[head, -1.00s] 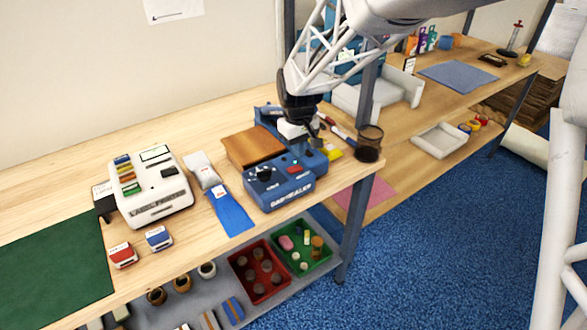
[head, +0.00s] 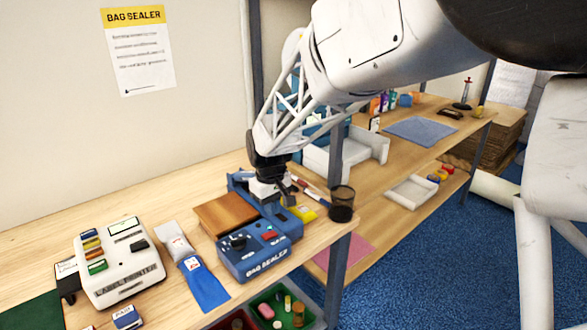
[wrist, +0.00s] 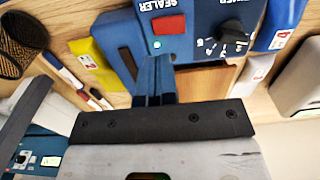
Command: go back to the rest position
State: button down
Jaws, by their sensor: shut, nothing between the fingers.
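My gripper (head: 287,197) hangs above the back part of the blue bag sealer (head: 262,262), at the end of my white lattice arm. Its fingers are shut with nothing between them. The head view does not show clearly whether the fingertips touch the sealer.
Around the sealer are a brown board (head: 226,214), a yellow item (head: 303,211), a dark mesh cup (head: 342,204), a blue pouch (head: 203,285) and a label printer (head: 118,265). A shelf post (head: 334,200) stands close right of my gripper.

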jog(key=s+d+r+m, duration=0.2)
jog(key=s+d+r, duration=0.1)
jog(key=s+d, duration=0.25)
jog(key=s+d+r+m+t, duration=0.1)
jog(key=s+d+r, duration=0.25)
jog(key=d, duration=0.35)
jog(key=s+d+r+m, duration=0.2)
jog(key=s+d+r, duration=0.1)
jog(key=s+d, duration=0.3)
jog(key=s+d+m, duration=0.2)
jog(key=s+d, duration=0.3)
jog(key=s, duration=0.3)
jog(key=s+d+m+t, duration=0.1)
jog(key=s+d+m, duration=0.1)
jog(key=s+d, duration=0.4)
jog(key=shift+s+d+t, duration=0.3)
jog(key=shift+s, duration=0.9)
